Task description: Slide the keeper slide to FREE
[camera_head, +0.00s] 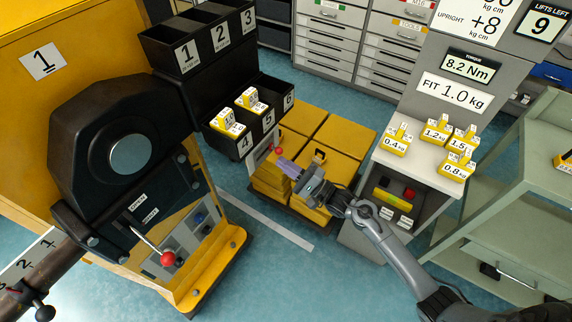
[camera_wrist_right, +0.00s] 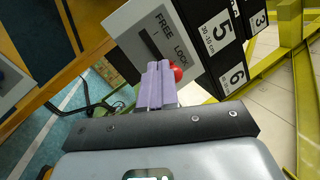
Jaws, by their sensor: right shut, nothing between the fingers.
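The keeper slide's pale plate (camera_wrist_right: 140,30) shows in the right wrist view, marked FREE at its upper left and LOCK at its lower right, with a dark slot beside the words. The red knob (camera_wrist_right: 179,74) is by the LOCK end, partly hidden by my fingers. In the head view the knob (camera_head: 279,150) is in front of the plate (camera_head: 259,155), below the numbered bins. My right gripper (camera_head: 284,163) is shut and empty, its purple fingers (camera_wrist_right: 160,68) right beside the knob. I cannot tell whether they touch it. My left gripper is out of view.
Black bins (camera_head: 238,118) numbered 4, 5 and 6 are just above the knob. Stacked yellow blocks (camera_head: 330,135) are behind my right gripper. A grey bench (camera_head: 440,160) with small yellow weights is to the right. A red-tipped lever (camera_head: 150,243) is at the left.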

